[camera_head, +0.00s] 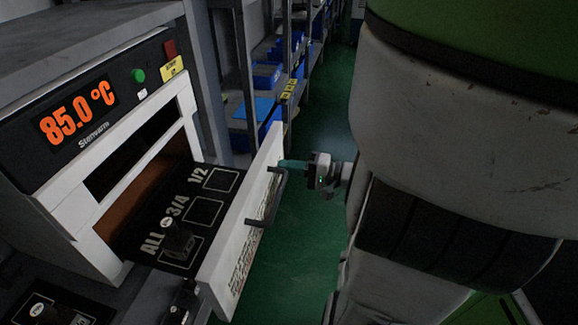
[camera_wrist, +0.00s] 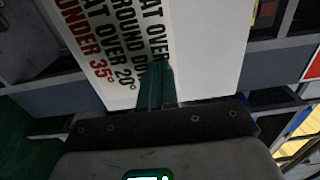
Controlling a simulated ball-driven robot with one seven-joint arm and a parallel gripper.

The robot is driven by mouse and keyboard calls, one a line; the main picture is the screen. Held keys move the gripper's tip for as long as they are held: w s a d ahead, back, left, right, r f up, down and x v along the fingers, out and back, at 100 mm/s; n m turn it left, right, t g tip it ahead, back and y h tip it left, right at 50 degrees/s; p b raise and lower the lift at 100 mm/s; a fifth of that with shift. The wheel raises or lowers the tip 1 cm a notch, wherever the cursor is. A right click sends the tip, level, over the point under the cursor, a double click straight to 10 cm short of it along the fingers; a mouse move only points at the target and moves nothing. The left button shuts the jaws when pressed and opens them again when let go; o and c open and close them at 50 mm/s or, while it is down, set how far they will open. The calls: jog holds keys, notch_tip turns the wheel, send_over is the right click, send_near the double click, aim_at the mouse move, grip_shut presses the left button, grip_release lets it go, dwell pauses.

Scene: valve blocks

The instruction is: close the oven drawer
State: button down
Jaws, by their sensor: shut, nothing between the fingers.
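The oven (camera_head: 60,160) stands at the left with a lit "85.0 °C" display. Its drawer (camera_head: 165,225) is pulled out and shows a black tray marked "ALL", "3/4" and "1/2". The drawer's white front panel (camera_head: 228,262) carries a dark bar handle (camera_head: 268,200). My gripper (camera_head: 284,164) is at the outer side of the panel, near its far end and above the handle. Its teal fingers are together and empty, pointing at the panel; contact cannot be told. In the wrist view the shut fingers (camera_wrist: 156,88) stand in front of the printed panel (camera_wrist: 205,40).
Shelves with blue bins (camera_head: 266,75) line the back. Green floor (camera_head: 300,235) is free between the drawer and my body.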

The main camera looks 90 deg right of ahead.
jog(key=b+x, duration=0.1)
jog(key=x, duration=2.3)
jog(key=shift+w+d+f, duration=0.1)
jog(key=shift+w+f, duration=0.05)
jog(key=shift+w, duration=0.5)
jog(key=shift+w+r, duration=0.1)
jog(key=shift+r, duration=0.15)
